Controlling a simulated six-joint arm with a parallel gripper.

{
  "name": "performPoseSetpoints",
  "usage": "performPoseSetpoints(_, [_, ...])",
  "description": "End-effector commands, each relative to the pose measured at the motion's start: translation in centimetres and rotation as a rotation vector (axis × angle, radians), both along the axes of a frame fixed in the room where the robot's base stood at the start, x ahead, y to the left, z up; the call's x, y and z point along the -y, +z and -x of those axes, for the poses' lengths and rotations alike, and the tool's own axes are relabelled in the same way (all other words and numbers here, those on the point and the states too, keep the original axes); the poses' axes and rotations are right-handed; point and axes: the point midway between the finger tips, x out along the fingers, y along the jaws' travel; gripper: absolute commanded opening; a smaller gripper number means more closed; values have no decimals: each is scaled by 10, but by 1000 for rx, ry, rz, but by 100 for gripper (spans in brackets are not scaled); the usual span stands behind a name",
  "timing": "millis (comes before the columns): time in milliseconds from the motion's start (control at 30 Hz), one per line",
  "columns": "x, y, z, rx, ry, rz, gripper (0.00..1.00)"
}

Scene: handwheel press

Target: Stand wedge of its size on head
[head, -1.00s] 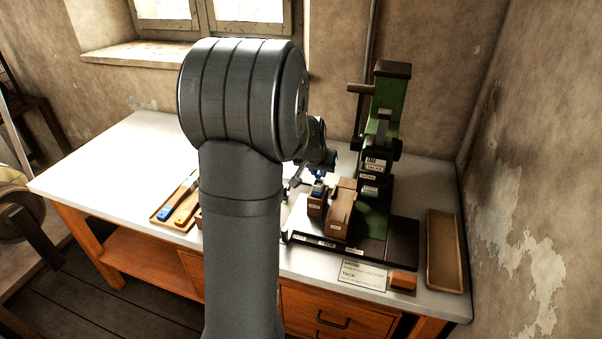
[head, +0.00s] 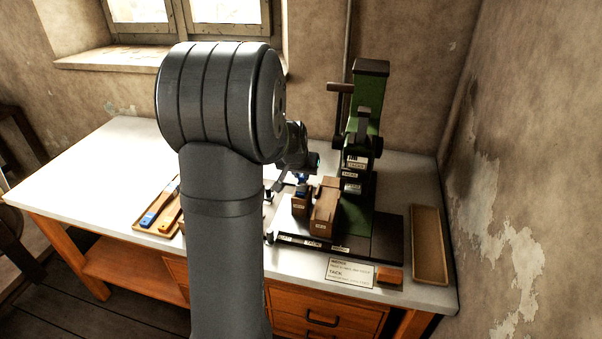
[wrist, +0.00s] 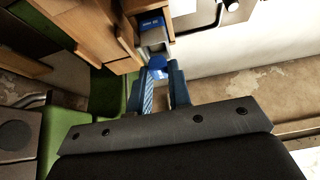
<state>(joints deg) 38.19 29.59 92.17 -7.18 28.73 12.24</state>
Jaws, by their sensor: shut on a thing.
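My gripper (wrist: 164,92) is shut on a small blue wedge (wrist: 158,72), which shows between its fingertips in the wrist view. Just beyond it is a small wooden block (wrist: 125,24) with a blue and grey labelled part. In the head view a small blue piece (head: 302,190) shows at the top of this smaller wooden block (head: 300,205), below my gripper. A taller wooden block (head: 324,212) stands beside it. The green press (head: 362,125) stands behind with labels on its front. My arm hides part of the bench, and the wedge's contact with the block is unclear.
A tray (head: 146,228) with blue- and orange-handled tools lies left of my arm. An empty brown tray (head: 429,250) lies at the right. A printed card (head: 350,272) and a small orange-brown block (head: 389,277) are at the front edge. The bench's left side is clear.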

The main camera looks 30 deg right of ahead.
Motion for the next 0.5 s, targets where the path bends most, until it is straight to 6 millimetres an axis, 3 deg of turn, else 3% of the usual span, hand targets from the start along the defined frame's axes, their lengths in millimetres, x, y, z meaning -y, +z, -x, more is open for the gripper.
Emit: performPoseSetpoints(500, [0, -12, 0, -1, 0, -1, 0])
